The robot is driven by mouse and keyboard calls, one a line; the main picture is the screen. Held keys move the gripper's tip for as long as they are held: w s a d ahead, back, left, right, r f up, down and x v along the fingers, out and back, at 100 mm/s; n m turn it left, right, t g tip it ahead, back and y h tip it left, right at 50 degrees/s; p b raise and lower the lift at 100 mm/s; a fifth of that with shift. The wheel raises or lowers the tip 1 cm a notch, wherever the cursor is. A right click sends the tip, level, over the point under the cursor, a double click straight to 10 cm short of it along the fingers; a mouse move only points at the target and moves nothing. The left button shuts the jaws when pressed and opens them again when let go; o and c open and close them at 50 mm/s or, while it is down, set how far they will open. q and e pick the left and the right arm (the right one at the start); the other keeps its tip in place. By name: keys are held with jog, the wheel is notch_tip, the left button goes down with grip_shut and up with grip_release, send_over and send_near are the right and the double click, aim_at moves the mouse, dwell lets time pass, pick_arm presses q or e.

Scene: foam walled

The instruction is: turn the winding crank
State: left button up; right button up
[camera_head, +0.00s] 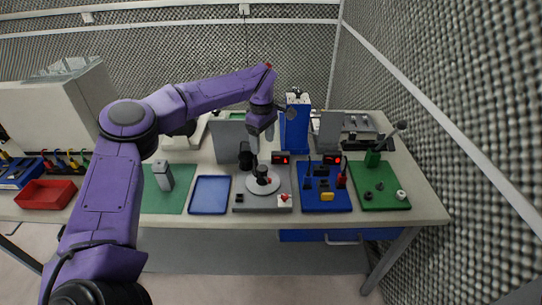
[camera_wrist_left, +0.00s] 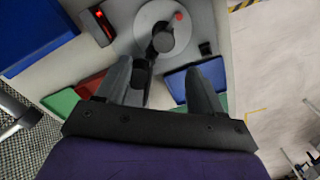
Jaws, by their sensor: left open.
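A pale round disc (camera_head: 263,183) with a dark upright hub and a small red knob sits on a grey panel (camera_head: 242,206) near the table's front middle. It looks like the winding crank, though the frames do not settle this. The disc (camera_wrist_left: 181,45) and its red knob (camera_wrist_left: 179,16) also show in the left wrist view, beyond my fingertips. My left gripper (camera_head: 261,137) is above and behind the disc, apart from it, pointing down. In the left wrist view the gripper (camera_wrist_left: 160,70) has its fingers spread, with nothing held between them. My right gripper is not in view.
A black post (camera_head: 245,156) stands just behind the disc. A blue panel (camera_head: 325,203) with small controls and a green board (camera_head: 385,200) with a tilted lever lie to the right. A blue tray (camera_head: 210,208) lies left. A tall blue block (camera_head: 294,125) stands behind.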

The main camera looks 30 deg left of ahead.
aim_at(262, 168)
pick_arm(q)
jog(key=f+p, duration=0.1)
jog(key=f, duration=0.1)
jog(key=s+f+p, duration=0.1)
jog(key=f, duration=0.1)
jog(key=f+p, duration=0.1)
jog(key=f, duration=0.1)
jog(key=shift+s+f, duration=0.25)
jog(key=shift+f, duration=0.05)
jog(key=f, duration=0.3)
jog(key=shift+w+a, duration=0.1)
jog(key=shift+w, duration=0.3)
jog(key=shift+w+f, duration=0.15)
jog(key=shift+f, duration=0.1)
jog(key=shift+s+r, duration=0.15)
jog(key=shift+s, duration=0.1)
jog(key=shift+c, duration=0.6)
jog(key=c, duration=0.9)
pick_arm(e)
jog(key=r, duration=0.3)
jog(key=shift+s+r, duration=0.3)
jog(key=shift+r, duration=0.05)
